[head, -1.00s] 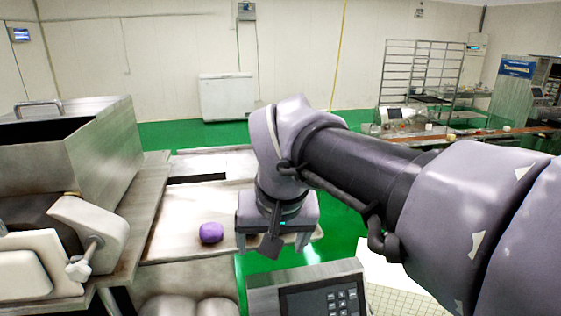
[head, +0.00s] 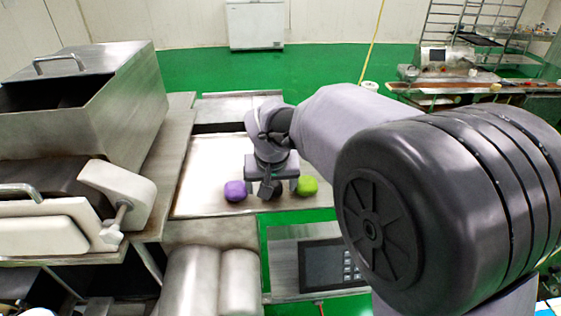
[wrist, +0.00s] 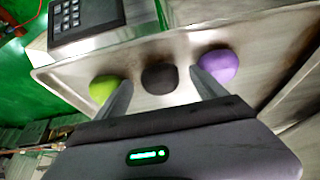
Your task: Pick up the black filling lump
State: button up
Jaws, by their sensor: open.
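The black filling lump (wrist: 159,78) lies on the steel tray (wrist: 150,42) in the wrist view, between my two fingers and a little beyond their tips. In the head view the lump (head: 278,190) is partly hidden behind my gripper (head: 272,186). My gripper (wrist: 162,82) is open and empty, its fingers on either side of the lump. A green lump (wrist: 103,88) is close beside the left finger, and a purple lump (wrist: 218,66) is close beside the right finger. The purple lump (head: 235,191) and green lump (head: 307,185) flank my gripper in the head view.
A control panel with a keypad (head: 335,262) stands in front of the tray. Steel rollers (head: 205,280) are at its near left, and the steel hopper (head: 105,110) rises on the left. The tray's back part is clear.

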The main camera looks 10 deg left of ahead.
jog(key=shift+w+a+f, duration=0.15)
jog(key=shift+w+f, duration=0.55)
jog(key=shift+f, duration=0.05)
jog(key=shift+s+r, duration=0.15)
jog(key=shift+s, duration=0.15)
jog(key=c, duration=0.5)
jog(key=shift+w, duration=0.1)
jog(key=c, duration=1)
